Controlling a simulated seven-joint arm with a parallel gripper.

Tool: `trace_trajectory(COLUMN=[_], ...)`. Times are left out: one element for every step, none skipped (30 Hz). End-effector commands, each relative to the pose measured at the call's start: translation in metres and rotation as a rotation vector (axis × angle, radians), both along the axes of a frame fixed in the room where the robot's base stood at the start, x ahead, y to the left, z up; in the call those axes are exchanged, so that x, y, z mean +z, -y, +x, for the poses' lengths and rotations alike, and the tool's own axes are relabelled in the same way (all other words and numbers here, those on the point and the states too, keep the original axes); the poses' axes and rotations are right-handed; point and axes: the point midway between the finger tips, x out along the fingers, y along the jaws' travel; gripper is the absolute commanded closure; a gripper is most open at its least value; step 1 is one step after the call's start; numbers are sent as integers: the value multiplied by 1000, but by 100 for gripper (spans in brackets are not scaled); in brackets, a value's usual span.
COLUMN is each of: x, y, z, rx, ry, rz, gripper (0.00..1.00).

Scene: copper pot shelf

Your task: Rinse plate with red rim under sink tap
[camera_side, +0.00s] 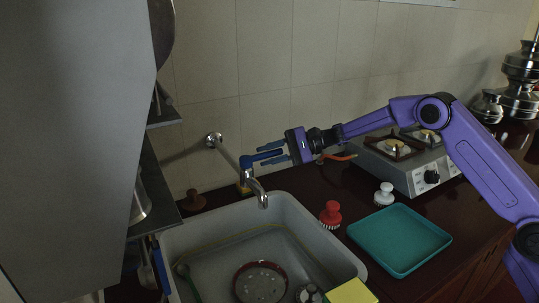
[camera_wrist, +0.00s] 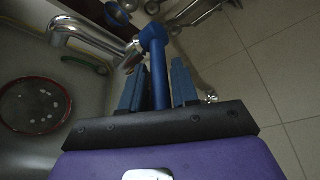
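The plate with the red rim (camera_side: 262,284) lies in the sink basin in the side view, with small pale bits on its face. It also shows at the left of the wrist view (camera_wrist: 36,106). The chrome sink tap (camera_side: 262,194) stands at the back of the sink, and no water shows from its spout. Its blue lever (camera_wrist: 158,76) reaches between the fingers of my gripper (camera_wrist: 158,88). The fingers are apart, one on each side of the lever, with narrow gaps. My gripper (camera_side: 272,158) holds no plate.
The grey sink (camera_side: 309,222) has a yellow sponge (camera_side: 351,291) at its front right edge. A red-topped brush (camera_side: 330,213), a white-topped brush (camera_side: 384,194) and a teal tray (camera_side: 400,239) stand right of it. A stove (camera_side: 413,173) is behind; a dark shelf (camera_side: 150,185) stands left.

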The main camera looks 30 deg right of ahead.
Motion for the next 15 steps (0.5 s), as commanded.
trace_trajectory(x=[0,0,0,0,0,0,0,0,0,1,1,1,1,2,2], y=[0,0,0,0,0,1,0,0,0,0,0,0,-1,-1,-1], z=[0,0,0,0,0,0,0,0,-1,-1,-2,-3,-3,-4,-6], rx=[0,0,0,0,0,0,-1,-3,-7,-13,-21,-34,-46,-59,-79], ry=[0,0,0,0,0,0,0,0,1,1,2,0,1,2,1], rz=[0,0,0,0,0,0,-1,1,0,1,2,3,4,4,4], gripper=[88,98,100,100,100,100,100,100,100,100,100,100,100,100,100])
